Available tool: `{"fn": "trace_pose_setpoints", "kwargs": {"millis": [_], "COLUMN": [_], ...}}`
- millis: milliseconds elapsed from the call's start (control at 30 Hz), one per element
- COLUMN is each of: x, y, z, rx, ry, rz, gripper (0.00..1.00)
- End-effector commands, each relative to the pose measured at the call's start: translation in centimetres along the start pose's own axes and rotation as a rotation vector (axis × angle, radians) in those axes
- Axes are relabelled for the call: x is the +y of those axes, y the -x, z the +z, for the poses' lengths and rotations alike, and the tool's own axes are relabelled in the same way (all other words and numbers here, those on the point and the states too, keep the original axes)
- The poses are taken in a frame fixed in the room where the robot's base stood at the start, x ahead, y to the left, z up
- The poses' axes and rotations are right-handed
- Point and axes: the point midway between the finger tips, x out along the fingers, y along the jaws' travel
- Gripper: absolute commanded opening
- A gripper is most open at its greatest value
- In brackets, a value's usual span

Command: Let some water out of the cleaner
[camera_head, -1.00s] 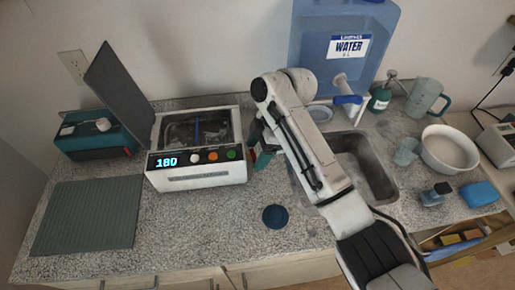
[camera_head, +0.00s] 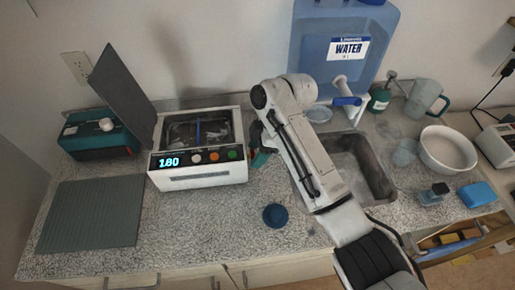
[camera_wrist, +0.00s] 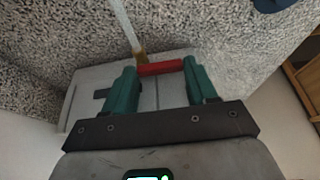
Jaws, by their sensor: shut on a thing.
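The cleaner (camera_head: 205,174) is a white box with an open tank, a lit display reading 180 and several coloured knobs. Its raised dark lid (camera_head: 122,84) leans to the left. In the wrist view, its pale side wall (camera_wrist: 85,100) carries a red valve handle (camera_wrist: 160,69) with a brass fitting (camera_wrist: 139,56) and a pale tube (camera_wrist: 124,28). My gripper (camera_wrist: 159,72) has its green fingers shut on the red handle, one at each end. In the head view, my gripper (camera_head: 259,150) is at the cleaner's right side, partly hidden by my arm; the handle is hidden there.
A sink (camera_head: 371,168) lies right of the cleaner, partly behind my arm. A blue water jug (camera_head: 385,25) stands behind it. A dark blue round object (camera_head: 275,215) lies on the counter in front. A ribbed grey mat (camera_head: 90,212) and a teal box (camera_head: 95,145) are at left.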

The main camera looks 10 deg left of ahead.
Motion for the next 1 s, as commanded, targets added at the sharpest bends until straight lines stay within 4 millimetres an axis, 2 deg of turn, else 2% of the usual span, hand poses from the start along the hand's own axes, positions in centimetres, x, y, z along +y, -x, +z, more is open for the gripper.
{"fn": "trace_pose_setpoints", "kwargs": {"millis": [33, 67, 300, 567, 667, 767, 1000], "x": [0.1, 0.1, 0.1, 0.0, 0.1, 0.1, 0.1], "y": [0.1, 0.1, 0.1, 0.1, 0.7, 2.0, 6.7], "z": [-0.1, -0.1, 0.0, 0.0, 0.0, 0.0, 0.0], "rx": [0.001, 0.001, 0.001, 0.001, 0.001, 0.002, 0.001], "ry": [0.001, 0.001, 0.001, 0.001, 0.001, 0.001, 0.001], "rz": [0.003, 0.003, 0.001, 0.001, 0.002, 0.003, 0.005], "gripper": [0.27, 0.6, 0.83, 0.83, 0.83, 0.83, 0.83]}}
